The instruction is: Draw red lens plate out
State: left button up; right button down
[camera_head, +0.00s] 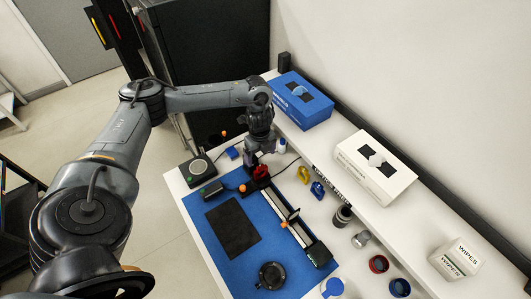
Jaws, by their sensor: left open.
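The red lens plate (261,173) stands at the far end of a long rail (297,229) on the blue mat (204,238). Only a small part of it shows, as my gripper and wrist cover some of it. My left gripper (255,167) comes down from above at the red plate, with its jaws open. Whether its fingers lie around the plate or just beside it I cannot tell. My right gripper is not in view.
A yellow piece (303,174) and a blue piece (317,190) stand right of the rail. A black pad (232,228) and a round black part (271,275) lie on the mat. Blue (301,98) and white (374,166) boxes stand on the back shelf.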

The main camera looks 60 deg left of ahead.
aim_at(261, 166)
pick_arm(q)
notch_tip(261, 166, down, 10)
jog(key=shift+f+p, duration=0.25)
jog(key=shift+p, duration=0.25)
jog(key=shift+c, duration=0.4)
jog(key=c, duration=1.1)
jog(key=shift+r, duration=0.15)
jog(key=shift+r, duration=0.1)
jog(key=shift+r+p, duration=1)
jog(key=shift+p, duration=0.15)
